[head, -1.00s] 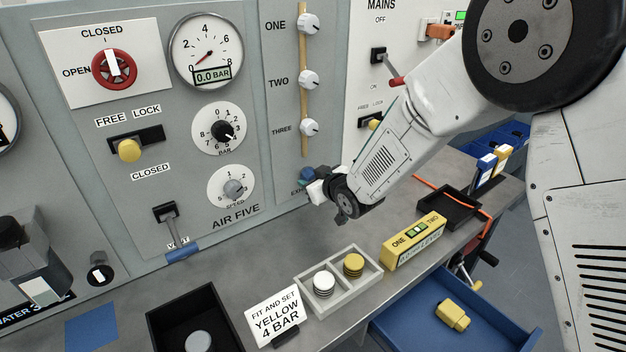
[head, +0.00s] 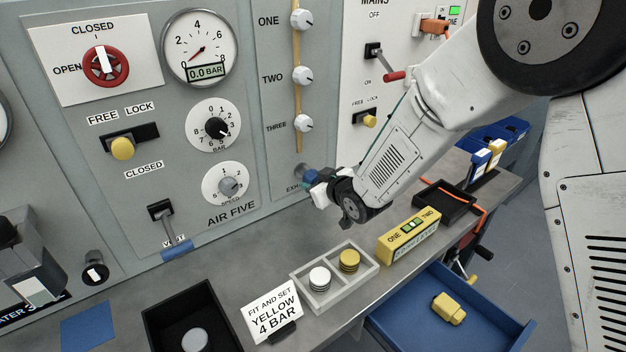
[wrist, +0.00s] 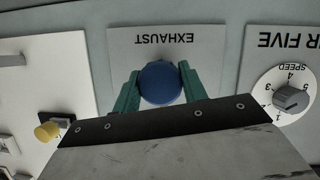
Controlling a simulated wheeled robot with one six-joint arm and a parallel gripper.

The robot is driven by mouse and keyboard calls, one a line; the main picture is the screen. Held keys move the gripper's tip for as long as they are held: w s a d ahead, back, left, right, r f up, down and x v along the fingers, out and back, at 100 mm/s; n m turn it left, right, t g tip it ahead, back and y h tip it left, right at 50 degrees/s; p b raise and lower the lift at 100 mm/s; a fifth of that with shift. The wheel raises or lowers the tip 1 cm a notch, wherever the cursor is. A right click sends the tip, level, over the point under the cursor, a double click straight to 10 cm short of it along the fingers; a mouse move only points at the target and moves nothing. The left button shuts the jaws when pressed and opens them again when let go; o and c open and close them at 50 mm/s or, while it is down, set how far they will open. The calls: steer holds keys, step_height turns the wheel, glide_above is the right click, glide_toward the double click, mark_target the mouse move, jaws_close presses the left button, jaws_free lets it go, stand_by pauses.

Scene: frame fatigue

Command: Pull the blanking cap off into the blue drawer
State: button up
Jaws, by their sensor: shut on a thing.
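My gripper (head: 313,180) is shut on the blue blanking cap (head: 310,177) in front of the exhaust port (head: 300,169) on the grey panel. In the wrist view the round cap (wrist: 160,83) sits between the two green fingers, below the EXHAUST label. The head view shows part of the grey port behind the cap; I cannot tell how wide any gap is. The open blue drawer (head: 410,323) is at the lower right, below the bench, with a yellow block-like piece (head: 448,309) in it.
On the bench between stand a grey tray (head: 335,292) with white and yellow discs, a yellow ONE/TWO box (head: 411,240) and a black tray (head: 452,212). A sign card (head: 270,311) stands at the front. The bench below my gripper is clear.

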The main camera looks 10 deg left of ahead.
steer(key=shift+s+d, duration=0.2)
steer(key=shift+d, duration=0.05)
steer(key=shift+s+d, duration=1.3)
steer(key=shift+d, duration=0.15)
